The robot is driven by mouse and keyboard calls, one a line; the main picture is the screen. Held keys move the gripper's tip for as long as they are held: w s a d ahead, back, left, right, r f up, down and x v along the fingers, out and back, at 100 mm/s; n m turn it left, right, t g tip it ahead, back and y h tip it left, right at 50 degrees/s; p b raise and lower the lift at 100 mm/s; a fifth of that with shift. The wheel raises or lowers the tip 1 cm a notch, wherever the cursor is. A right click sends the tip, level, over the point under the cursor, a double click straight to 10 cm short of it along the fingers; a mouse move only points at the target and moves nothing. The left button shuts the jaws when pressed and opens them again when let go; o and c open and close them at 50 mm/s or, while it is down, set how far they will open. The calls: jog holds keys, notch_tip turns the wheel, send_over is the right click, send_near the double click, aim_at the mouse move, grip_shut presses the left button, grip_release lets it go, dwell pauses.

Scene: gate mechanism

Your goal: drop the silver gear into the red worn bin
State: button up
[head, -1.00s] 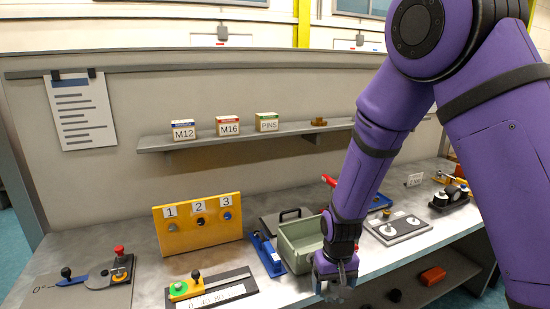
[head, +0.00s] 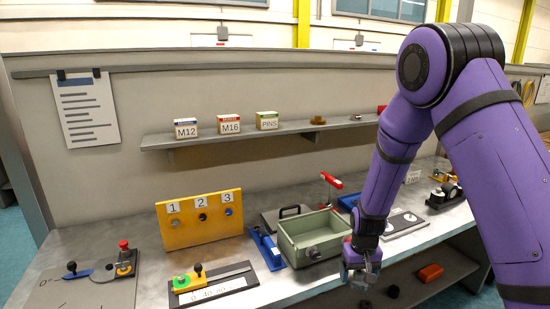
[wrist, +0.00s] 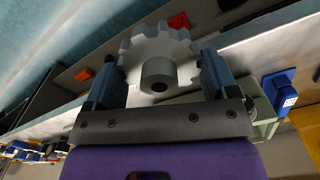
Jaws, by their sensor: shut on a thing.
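My gripper (head: 361,274) is over the front edge of the bench, right of the green tray. In the wrist view my gripper (wrist: 158,75) is shut on the silver gear (wrist: 160,48), a toothed disc with a round hub, between its two fingers. In the head view the gear is hard to make out among the fingers. A red bin (head: 430,272) sits on the lower shelf, right of and below my gripper. The wrist view shows red things on the dark shelf, one at left (wrist: 83,74) and one beyond the gear (wrist: 178,20). I cannot tell which is worn.
The green tray (head: 312,258) stands on the bench left of my gripper. A blue fixture (head: 266,248), a yellow numbered panel (head: 199,222) and a plate with knobs (head: 403,224) also stand there. The bench edge overhangs the lower shelf (head: 455,270), where small dark things lie.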

jog(key=w+d+f, duration=0.3)
jog(key=d, duration=0.4)
jog(key=shift+m, duration=0.3)
jog(key=shift+w, duration=0.1)
